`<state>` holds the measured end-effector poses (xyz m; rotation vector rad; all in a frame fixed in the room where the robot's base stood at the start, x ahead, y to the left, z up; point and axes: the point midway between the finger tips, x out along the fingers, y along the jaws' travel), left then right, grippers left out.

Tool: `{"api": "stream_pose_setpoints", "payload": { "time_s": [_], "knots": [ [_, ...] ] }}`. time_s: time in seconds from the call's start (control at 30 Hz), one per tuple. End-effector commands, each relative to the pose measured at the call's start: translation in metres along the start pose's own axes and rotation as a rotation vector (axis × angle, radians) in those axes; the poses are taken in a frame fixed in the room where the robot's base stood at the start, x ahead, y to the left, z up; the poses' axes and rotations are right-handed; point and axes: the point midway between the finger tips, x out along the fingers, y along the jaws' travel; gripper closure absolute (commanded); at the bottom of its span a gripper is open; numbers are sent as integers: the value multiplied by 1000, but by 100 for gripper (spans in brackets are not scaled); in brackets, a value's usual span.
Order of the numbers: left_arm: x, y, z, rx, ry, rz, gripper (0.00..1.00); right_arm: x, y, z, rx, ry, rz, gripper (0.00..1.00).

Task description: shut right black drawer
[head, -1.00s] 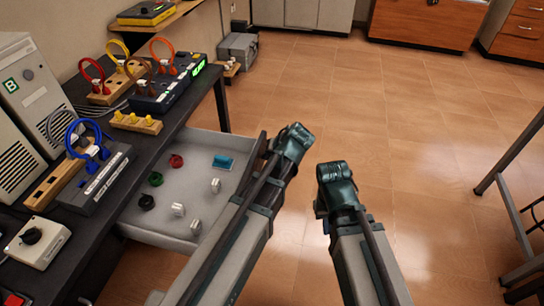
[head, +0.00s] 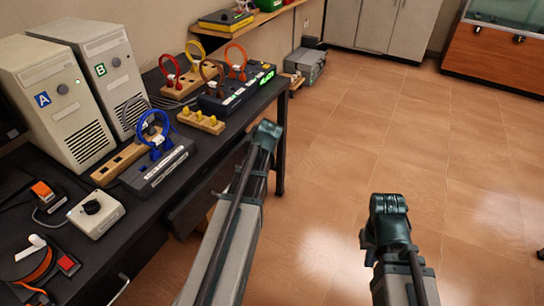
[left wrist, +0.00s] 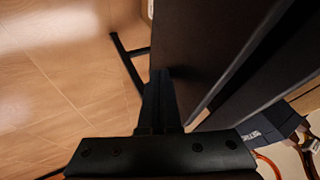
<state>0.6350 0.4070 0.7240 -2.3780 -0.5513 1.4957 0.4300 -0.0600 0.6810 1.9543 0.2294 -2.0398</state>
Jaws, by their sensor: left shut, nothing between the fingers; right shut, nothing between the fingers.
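The black drawer front (head: 188,214) shows as a dark panel under the desk's front edge in the head view. My left arm hides part of it, and no drawer interior shows. In the left wrist view a dark panel, apparently the drawer front (left wrist: 195,45), lies close beside my left gripper (left wrist: 160,88). Whether they touch I cannot tell. In the head view my left gripper (head: 267,134) is just off the desk edge, shut and empty. My right gripper (head: 388,212) is shut and empty over the open floor, away from the desk.
The black desk (head: 150,205) holds two beige computer units (head: 60,95), a blue-cable device (head: 158,165), a wooden block with yellow pegs (head: 201,121) and a white knob box (head: 96,213). A grey case (head: 306,66) stands beyond the desk. The tiled floor (head: 340,150) at right is clear.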

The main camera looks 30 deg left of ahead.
Motion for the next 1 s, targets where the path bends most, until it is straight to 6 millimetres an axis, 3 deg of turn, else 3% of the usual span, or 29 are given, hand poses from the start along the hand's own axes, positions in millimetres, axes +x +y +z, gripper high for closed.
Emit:
{"api": "stream_pose_setpoints", "payload": {
  "time_s": [0.1, 0.33, 1.0],
  "knots": [
    [10, -19, -1, -3, -2, -1, 100, 0, 0, 0, 0, 0, 0, 100],
    [21, -38, -1, -1, 0, 1, 100, 0, 0, 0, 0, 0, 0, 100],
    [24, -47, 0, 0, 0, -7, 100, 0, 0, 0, 0, 0, 0, 100]
  ]
}}
